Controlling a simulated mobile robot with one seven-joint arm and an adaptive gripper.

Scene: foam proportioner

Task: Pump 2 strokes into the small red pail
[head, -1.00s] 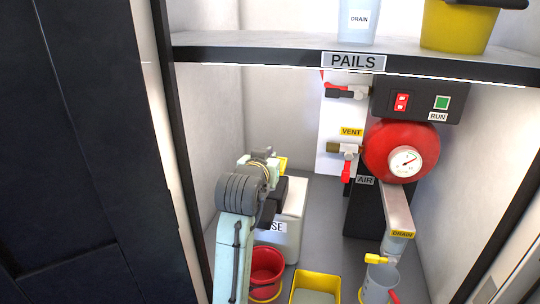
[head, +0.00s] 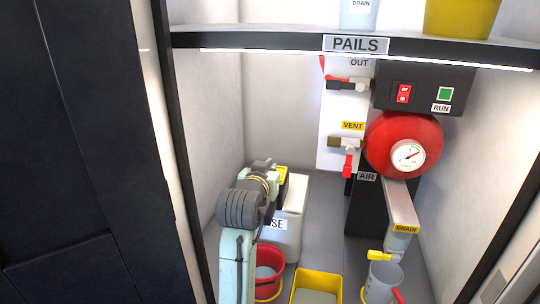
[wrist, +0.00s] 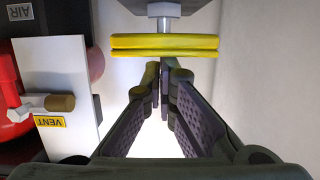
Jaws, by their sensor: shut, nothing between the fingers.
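The small red pail (head: 276,252) stands on the floor in front of the white dosing box (head: 294,205), partly behind my arm; a grey surface shows inside it. The box's label is partly hidden, reading "SE". In the wrist view a flat yellow pump head (wrist: 165,46) sits on a short grey stem. My gripper (wrist: 164,72) is shut and empty, its fingertips close to the pump head; I cannot tell if they touch. In the head view my fingertips are hidden behind my wrist.
A yellow bin (head: 317,284) stands right of the red pail. A grey pail (head: 383,281) stands under the drain spout (head: 400,215). A red tank (head: 385,135) with gauge and the vent valve (head: 346,143) are at the back right. The pails shelf (head: 290,45) spans above.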

